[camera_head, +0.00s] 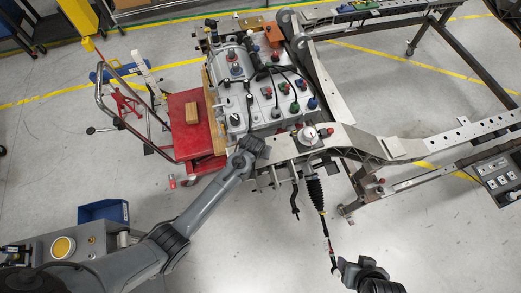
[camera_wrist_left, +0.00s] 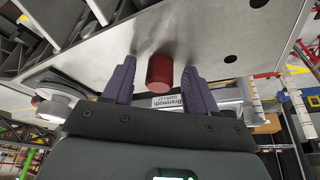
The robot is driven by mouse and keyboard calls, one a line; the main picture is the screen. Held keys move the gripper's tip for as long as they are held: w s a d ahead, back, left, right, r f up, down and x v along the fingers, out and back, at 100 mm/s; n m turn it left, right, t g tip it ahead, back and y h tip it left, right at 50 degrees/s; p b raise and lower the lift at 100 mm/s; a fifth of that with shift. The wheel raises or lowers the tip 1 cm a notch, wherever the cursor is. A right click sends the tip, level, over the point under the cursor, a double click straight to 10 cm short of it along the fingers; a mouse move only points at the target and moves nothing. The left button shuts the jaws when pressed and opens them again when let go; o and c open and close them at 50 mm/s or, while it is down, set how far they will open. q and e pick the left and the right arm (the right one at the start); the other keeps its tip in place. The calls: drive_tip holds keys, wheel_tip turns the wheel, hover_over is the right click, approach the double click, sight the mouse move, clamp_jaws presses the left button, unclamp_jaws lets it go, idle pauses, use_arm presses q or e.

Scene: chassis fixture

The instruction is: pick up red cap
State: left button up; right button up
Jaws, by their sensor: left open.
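In the left wrist view a dark red cylindrical cap (camera_wrist_left: 160,70) stands out from a grey metal plate (camera_wrist_left: 220,35). My left gripper (camera_wrist_left: 157,72) is open, with one purple finger on each side of the cap and gaps showing between. In the head view my left arm reaches from the lower left to the front edge of the grey chassis block (camera_head: 240,98); its fingers are hidden there. I cannot tell which red part in the head view is this cap. My right arm shows at the bottom right, but its fingers cannot be made out.
The chassis block bears several coloured caps and black cables. Grey frame rails (camera_head: 450,135) run off to the right. A red cart (camera_head: 190,135) with a brown box (camera_head: 192,113) stands left of the block. A blue bin (camera_head: 104,211) lies at lower left. The floor in front is open.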

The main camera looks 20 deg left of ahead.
use_arm(q)
clamp_jaws()
idle(0.3)
drive_tip(key=shift+r, duration=0.1)
drive_tip(key=shift+r, duration=0.4)
drive_tip(key=r, duration=0.3)
drive_tip(key=shift+d+r, duration=0.25)
drive_tip(key=s+d+r, duration=0.4)
drive_tip(key=d+r, duration=0.2)
drive_tip(key=d, duration=0.4)
drive_tip(key=shift+d+r+b, duration=0.2)
drive_tip(key=shift+r+b, duration=0.05)
drive_tip(key=shift+b, duration=0.1)
